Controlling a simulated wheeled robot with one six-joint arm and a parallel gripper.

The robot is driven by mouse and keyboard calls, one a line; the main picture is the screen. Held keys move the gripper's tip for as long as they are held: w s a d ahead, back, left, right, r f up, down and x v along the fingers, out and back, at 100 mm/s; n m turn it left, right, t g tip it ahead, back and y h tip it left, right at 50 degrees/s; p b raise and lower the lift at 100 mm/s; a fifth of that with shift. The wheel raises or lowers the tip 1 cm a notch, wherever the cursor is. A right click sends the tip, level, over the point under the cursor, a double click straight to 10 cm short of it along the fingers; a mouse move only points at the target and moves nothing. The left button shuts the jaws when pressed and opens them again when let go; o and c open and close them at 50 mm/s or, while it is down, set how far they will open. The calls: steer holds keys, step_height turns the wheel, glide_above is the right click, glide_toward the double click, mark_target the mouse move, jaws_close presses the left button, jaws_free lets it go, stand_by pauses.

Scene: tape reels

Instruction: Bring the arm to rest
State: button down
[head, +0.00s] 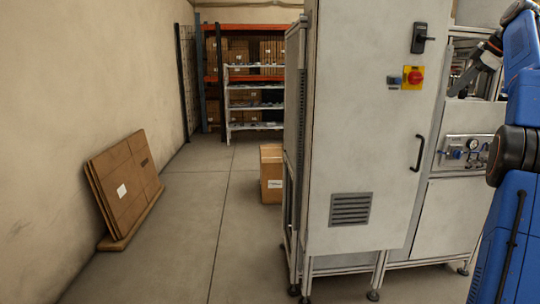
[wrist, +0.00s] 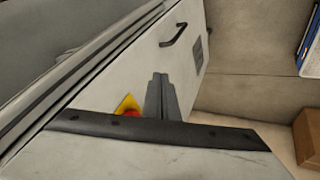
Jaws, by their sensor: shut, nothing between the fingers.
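My gripper (wrist: 159,78) shows in the wrist view with its two grey fingers together and nothing between them. It points past the pale cabinet door, with the yellow and red switch (wrist: 127,105) partly hidden behind the gripper body. In the head view my blue arm stands at the right edge, and its grey wrist end reaches left in front of the machine's upper opening. The fingertips are too small to make out clearly there.
A tall grey cabinet (head: 362,150) with a black handle (head: 418,153) stands close to the arm's left. A cardboard box (head: 271,174) is on the floor behind it. Flattened cardboard (head: 126,187) leans on the left wall. Shelves (head: 255,105) stand at the back. Floor at left centre is clear.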

steer(key=s+a+f+m+h, duration=0.1)
steer(key=s+a+f+m, duration=0.3)
steer(key=a, duration=0.6)
steer(key=s+a+f+m+g, duration=0.1)
steer(key=s+a+f, duration=0.2)
steer(key=s+a, duration=0.45)
steer(key=s+a+f+m+h, duration=0.1)
steer(key=s+a+f+m, duration=0.25)
steer(key=a, duration=0.75)
steer(key=s+a+f+m, duration=0.2)
steer(key=s+a+f, duration=0.3)
steer(key=s+f, duration=0.9)
steer(key=s+a+f+m+h, duration=0.1)
steer(key=s+a+f, duration=0.5)
steer(key=s+f, duration=0.9)
steer(key=shift+f+m, duration=0.85)
steer(key=shift+f, duration=0.1)
steer(key=c, duration=2.4)
jaws_free()
steer(key=shift+a, duration=0.1)
steer(key=shift+c, duration=0.2)
